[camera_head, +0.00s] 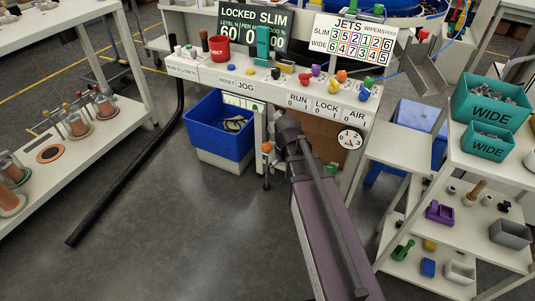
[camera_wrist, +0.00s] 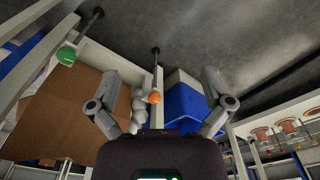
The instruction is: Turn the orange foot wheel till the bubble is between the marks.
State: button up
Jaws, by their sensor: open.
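The orange foot wheel (camera_head: 267,147) sits on a leg at the front of the white console, left of my arm in the head view. In the wrist view the orange wheel (camera_wrist: 154,97) shows between the two spread fingers of my gripper (camera_wrist: 160,75), nearer the left finger. The gripper is open and holds nothing; I see no contact with the wheel. In the head view the gripper itself is hidden behind my arm. A green foot wheel (camera_wrist: 66,54) is on another leg to the left in the wrist view. I cannot make out the bubble or its marks.
A blue bin (camera_head: 218,125) stands left of the orange wheel. A round dial (camera_head: 350,138) is on the console's right front. A brown panel (camera_wrist: 60,120) fills the left of the wrist view.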

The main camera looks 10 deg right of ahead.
jog(key=w+f+b, duration=0.3)
jog(key=w+f, duration=0.1)
jog(key=n+b, duration=0.7)
jog(key=n, duration=0.1)
send_over(267, 145)
notch_tip(267, 145, down, 7)
jog(key=shift+r+g, duration=0.2)
jog(key=shift+g, duration=0.1)
jog(key=shift+s+a+f, duration=0.1)
notch_tip(267, 145, down, 14)
jog(key=b, duration=1.3)
jog(key=shift+r, duration=0.2)
jog(key=shift+c, duration=0.2)
